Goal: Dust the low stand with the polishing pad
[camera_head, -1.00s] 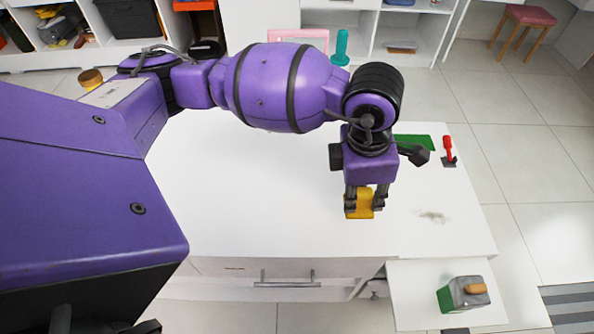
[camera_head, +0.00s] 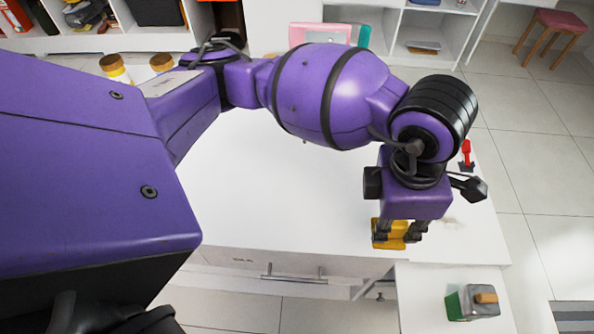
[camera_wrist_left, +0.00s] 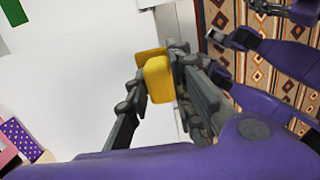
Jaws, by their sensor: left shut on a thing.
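The yellow polishing pad (camera_head: 381,240) is held between the fingers of my left gripper (camera_head: 400,234), which is shut on it. The left wrist view also shows the pad (camera_wrist_left: 158,80) between the fingers (camera_wrist_left: 156,88). The white low stand (camera_head: 270,205) has drawers in its front. The pad is at or just over its front edge, right of the middle; I cannot tell whether it touches the top. A faint grey-green smudge (camera_head: 452,223) on the top is just right of the gripper. My right gripper is not clearly identifiable.
A red-handled tool (camera_head: 466,154) lies near the stand's right edge. Yellow-lidded jars (camera_head: 115,68) stand at back left. The left of the top is clear.

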